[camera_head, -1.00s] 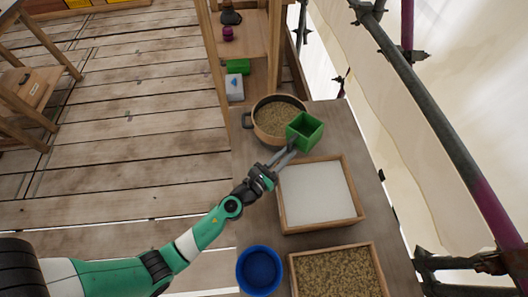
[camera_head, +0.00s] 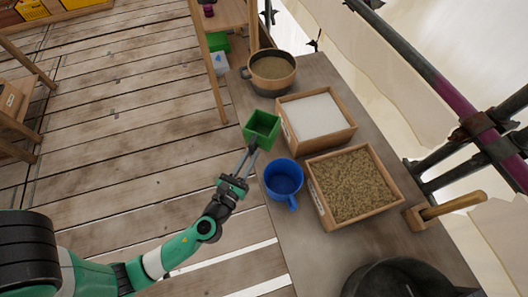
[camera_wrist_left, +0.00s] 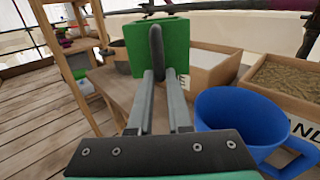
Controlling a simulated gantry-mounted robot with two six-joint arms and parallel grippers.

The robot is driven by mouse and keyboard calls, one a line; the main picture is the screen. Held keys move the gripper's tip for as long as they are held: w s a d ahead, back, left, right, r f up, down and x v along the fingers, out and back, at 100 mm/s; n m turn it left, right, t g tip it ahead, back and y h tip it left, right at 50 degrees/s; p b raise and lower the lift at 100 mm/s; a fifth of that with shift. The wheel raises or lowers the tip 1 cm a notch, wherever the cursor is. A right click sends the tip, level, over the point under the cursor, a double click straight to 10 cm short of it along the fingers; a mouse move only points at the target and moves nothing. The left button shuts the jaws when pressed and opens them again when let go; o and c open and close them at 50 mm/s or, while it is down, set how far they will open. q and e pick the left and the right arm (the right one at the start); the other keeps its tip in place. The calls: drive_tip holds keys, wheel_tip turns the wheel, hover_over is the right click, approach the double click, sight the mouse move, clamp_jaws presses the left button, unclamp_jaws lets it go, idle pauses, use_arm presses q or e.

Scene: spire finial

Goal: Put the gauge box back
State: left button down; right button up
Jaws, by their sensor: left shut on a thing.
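The green open-topped box (camera_head: 262,126), which looks like the gauge box, is held by my left gripper (camera_head: 249,152). The fingers are shut on the box's near side. The box is upright, near the bench's left edge, beside the white-filled wooden tray. In the left wrist view the box (camera_wrist_left: 172,44) fills the space ahead of the fingers (camera_wrist_left: 158,75). The box interior looks empty from the head view. My right gripper is in neither view.
A blue mug (camera_head: 283,178), a tray of white material (camera_head: 345,137), a tray of brown grains (camera_head: 392,206) and a grain-filled pot (camera_head: 285,88) stand on the bench (camera_head: 333,262). A mallet (camera_head: 452,207) lies at right. A wooden shelf (camera_head: 224,18) stands at the back with a green item (camera_head: 217,42).

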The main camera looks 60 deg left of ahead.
use_arm(q)
drive_tip(key=shift+m+h, duration=0.3)
drive_tip(key=w+a+f+b, duration=0.2)
drive_tip(key=a+f+b, duration=0.1)
drive_tip(key=w+a+f+b, duration=0.2)
drive_tip(key=a+f+b, duration=0.1)
drive_tip(key=f, duration=0.1)
drive_tip(key=w+a+f+b, duration=0.1)
drive_tip(key=a+f+b, duration=0.2)
drive_tip(key=a, duration=0.1)
drive_tip(key=shift+w+a+f, duration=0.1)
drive_tip(key=shift+w+f, duration=0.25)
drive_tip(key=shift+w, duration=0.05)
drive_tip(key=shift+w+a, duration=0.1)
drive_tip(key=f+b, duration=0.2)
drive_tip(key=b, duration=0.1)
drive_tip(key=f+b, duration=0.1)
drive_tip(key=f, duration=0.1)
drive_tip(key=shift+w+a+f+b, duration=0.1)
drive_tip(key=shift+w+a+b, duration=0.2)
drive_tip(key=shift+a+b, duration=0.1)
drive_tip(key=c, duration=1.3)
unclamp_jaws()
drive_tip(key=o, duration=0.5)
drive_tip(key=shift+c, duration=0.2)
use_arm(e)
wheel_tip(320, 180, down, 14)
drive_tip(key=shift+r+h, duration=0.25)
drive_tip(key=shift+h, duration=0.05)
